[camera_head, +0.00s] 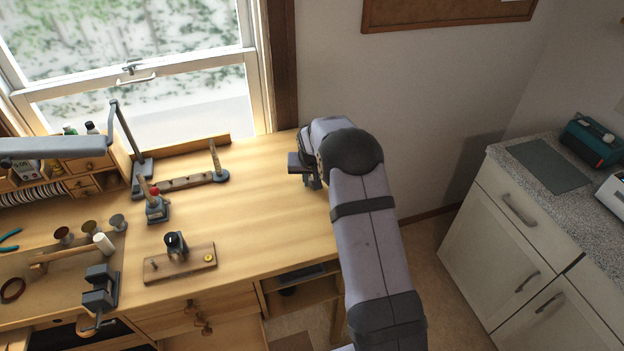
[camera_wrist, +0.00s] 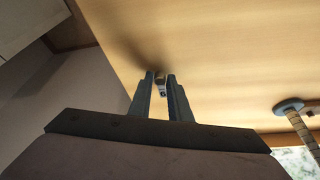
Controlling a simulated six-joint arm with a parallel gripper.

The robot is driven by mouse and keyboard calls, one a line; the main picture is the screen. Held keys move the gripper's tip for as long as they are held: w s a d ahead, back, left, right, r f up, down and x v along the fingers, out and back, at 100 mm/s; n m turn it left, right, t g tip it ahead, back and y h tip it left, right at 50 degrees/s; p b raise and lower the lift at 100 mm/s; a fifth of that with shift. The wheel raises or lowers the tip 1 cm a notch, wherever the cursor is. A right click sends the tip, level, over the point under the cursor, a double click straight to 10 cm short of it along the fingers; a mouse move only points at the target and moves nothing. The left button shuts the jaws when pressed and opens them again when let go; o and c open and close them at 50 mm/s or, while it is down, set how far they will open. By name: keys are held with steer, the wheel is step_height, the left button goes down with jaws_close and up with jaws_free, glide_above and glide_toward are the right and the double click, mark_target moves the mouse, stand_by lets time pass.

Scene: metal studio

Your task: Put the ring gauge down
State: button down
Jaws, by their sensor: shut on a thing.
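My gripper (camera_wrist: 161,80) is shut on a small grey metal piece, the ring gauge (camera_wrist: 162,90), in the wrist view. Only a little of the ring gauge shows between the two fingers; the rest is hidden. In the head view my gripper (camera_head: 312,182) is over the right end of the wooden bench (camera_head: 265,215), with my arm covering part of it. The ring gauge cannot be made out there. The fingers are close to the bench top, with a shadow beside them; I cannot tell whether the gauge touches the wood.
Bare bench top lies left of my gripper. A post on a round base (camera_head: 220,176) stands at the back; it also shows in the wrist view (camera_wrist: 290,106). A wooden board with a dark cup (camera_head: 178,268), a red-topped tool (camera_head: 155,208) and a vise (camera_head: 100,290) stand further left.

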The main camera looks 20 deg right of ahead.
steer(key=shift+f, duration=0.15)
steer(key=c, duration=1.6)
jaws_free()
steer(key=shift+c, duration=0.2)
steer(key=shift+r, duration=0.25)
steer(key=b+v, duration=0.4)
steer(key=v, duration=0.7)
steer(key=shift+s+r, duration=0.2)
steer(key=shift+r, duration=0.15)
steer(key=s+a+f+n+g, duration=0.1)
steer(key=s+a+f, duration=0.1)
steer(key=s, duration=0.9)
steer(key=s+a+f+n+g+y, duration=0.1)
steer(key=s+a+f, duration=0.2)
steer(key=s, duration=0.8)
steer(key=s+a+f+n+g, duration=0.1)
steer(key=s+a+f+g, duration=0.1)
steer(key=s, duration=0.9)
steer(key=shift+s+f+n, duration=0.2)
steer(key=shift+s+n, duration=0.05)
steer(key=shift+n, duration=0.05)
